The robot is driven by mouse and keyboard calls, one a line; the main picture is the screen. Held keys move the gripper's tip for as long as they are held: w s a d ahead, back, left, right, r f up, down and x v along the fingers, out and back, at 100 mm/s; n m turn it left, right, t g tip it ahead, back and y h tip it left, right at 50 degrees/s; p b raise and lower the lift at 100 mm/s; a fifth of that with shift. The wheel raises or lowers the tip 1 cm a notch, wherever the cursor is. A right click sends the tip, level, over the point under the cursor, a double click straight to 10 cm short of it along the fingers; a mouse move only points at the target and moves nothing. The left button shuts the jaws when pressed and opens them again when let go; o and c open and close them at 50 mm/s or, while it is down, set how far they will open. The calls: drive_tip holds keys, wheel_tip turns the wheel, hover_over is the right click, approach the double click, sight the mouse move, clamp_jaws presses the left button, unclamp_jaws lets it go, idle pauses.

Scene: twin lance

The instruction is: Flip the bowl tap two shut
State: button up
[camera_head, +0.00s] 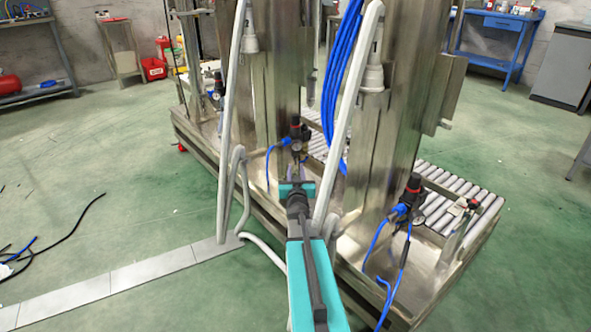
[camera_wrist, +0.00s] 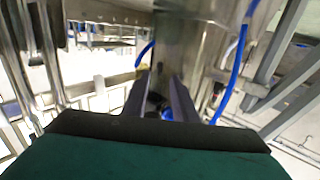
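Regulator units with black-and-red tops and small bowls stand on the steel frame. The middle one (camera_head: 297,132) is just beyond my gripper (camera_head: 297,180) in the head view, with its lower part close to the fingertips. Another unit (camera_head: 411,192) stands at right, and a third (camera_head: 218,86) is farther back at left. I cannot tell which is number two, and no tap handle is clear. In the wrist view my gripper (camera_wrist: 162,88) has its two fingers apart. A dark part and a blue part (camera_wrist: 167,114) show between them; contact cannot be told.
Steel columns (camera_head: 385,140) rise close behind and right of my gripper. Grey hoses (camera_head: 228,130) hang at left, and blue tubes (camera_head: 345,60) hang between the columns. A roller conveyor (camera_head: 455,205) lies behind. The green floor (camera_head: 120,230) at left is mostly clear.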

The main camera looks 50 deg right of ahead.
drive_tip(key=shift+b+x, duration=0.4)
drive_tip(key=shift+x, duration=1.1)
clamp_jaws()
